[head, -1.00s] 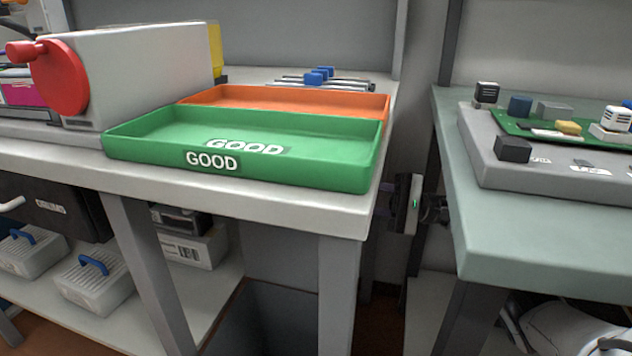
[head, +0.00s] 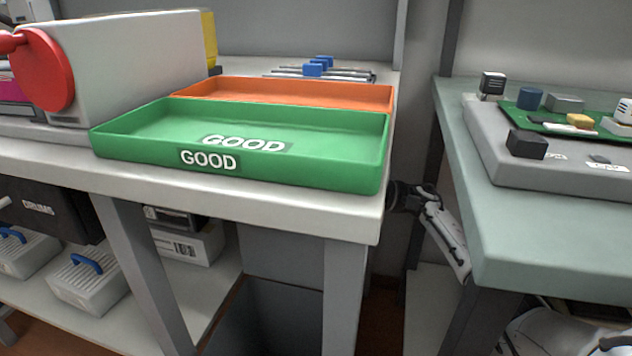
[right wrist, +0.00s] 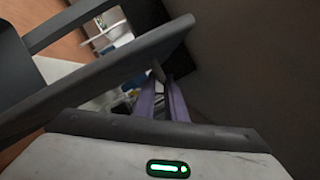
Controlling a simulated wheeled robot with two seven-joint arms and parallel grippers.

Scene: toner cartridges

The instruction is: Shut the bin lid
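Under the left table, a dark open-topped bin (head: 262,322) shows between the table legs. A grey upright panel (head: 282,258) stands behind its opening and looks like the raised lid; its upper part is hidden by the tabletop. My right gripper (head: 400,197) is beside the table's right front corner, partly hidden behind it, apart from the panel as far as I can see. In the right wrist view two purple fingers (right wrist: 163,100) lie close together in shadow; their gap is unclear. My left gripper is out of view.
A green tray (head: 340,175) and an orange tray (head: 340,93) sit on the left table. A grey-green table (head: 545,240) stands to the right, with a narrow gap between. A table leg (head: 350,300) stands right of the bin.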

